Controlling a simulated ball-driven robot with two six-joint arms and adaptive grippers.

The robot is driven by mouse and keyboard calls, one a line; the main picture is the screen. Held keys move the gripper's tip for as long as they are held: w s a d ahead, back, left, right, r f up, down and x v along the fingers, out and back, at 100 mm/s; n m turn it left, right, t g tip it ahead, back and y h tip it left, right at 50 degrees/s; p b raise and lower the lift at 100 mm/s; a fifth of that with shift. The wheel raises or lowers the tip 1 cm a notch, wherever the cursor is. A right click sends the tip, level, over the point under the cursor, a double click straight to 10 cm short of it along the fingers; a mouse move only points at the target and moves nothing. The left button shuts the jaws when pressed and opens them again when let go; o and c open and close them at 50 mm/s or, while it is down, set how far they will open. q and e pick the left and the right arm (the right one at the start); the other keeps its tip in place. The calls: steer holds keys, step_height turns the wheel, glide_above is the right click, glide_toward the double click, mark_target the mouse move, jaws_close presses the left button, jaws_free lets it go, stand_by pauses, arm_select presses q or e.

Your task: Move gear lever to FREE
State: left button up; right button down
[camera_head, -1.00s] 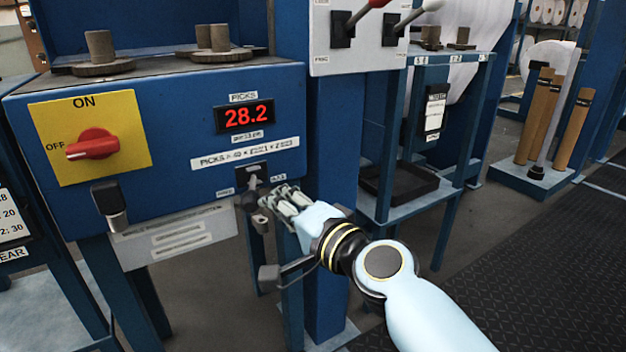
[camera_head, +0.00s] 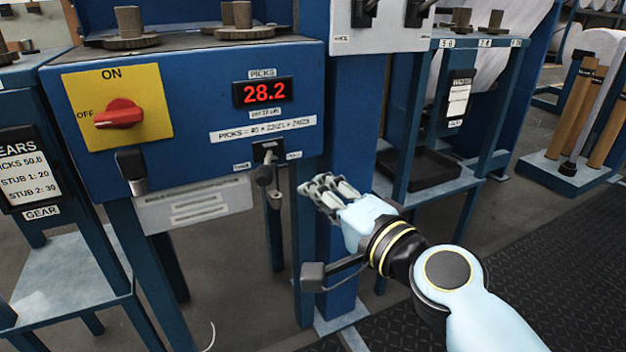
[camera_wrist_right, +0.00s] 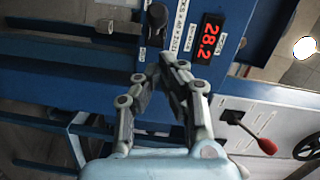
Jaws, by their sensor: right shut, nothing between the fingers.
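The small gear lever (camera_head: 264,174) hangs from a black slot plate at the lower right of the blue panel, under the PICKS display. A small label sits on each side of its slot, too small to read surely. The lever points down and toward me; which end of the slot it is at, I cannot tell. My right gripper (camera_head: 312,186) is shut and empty, to the right of the lever and slightly lower, apart from it. In the wrist view the gripper (camera_wrist_right: 160,65) points at the panel. My left gripper is not in view.
The blue panel (camera_head: 205,105) also carries a red ON/OFF knob (camera_head: 118,114), the display (camera_head: 263,92) reading 28.2, and another dark lever (camera_head: 131,168). A blue post (camera_head: 345,120) stands just behind my right gripper. A dark tray (camera_head: 430,168) lies farther right.

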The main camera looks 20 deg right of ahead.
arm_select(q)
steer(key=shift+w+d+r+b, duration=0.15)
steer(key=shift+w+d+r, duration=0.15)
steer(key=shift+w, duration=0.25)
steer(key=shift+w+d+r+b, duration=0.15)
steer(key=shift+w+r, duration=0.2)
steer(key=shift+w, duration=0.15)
arm_select(e)
steer(key=s, duration=0.4)
steer(key=shift+s+r, duration=0.1)
steer(key=shift+s, duration=0.2)
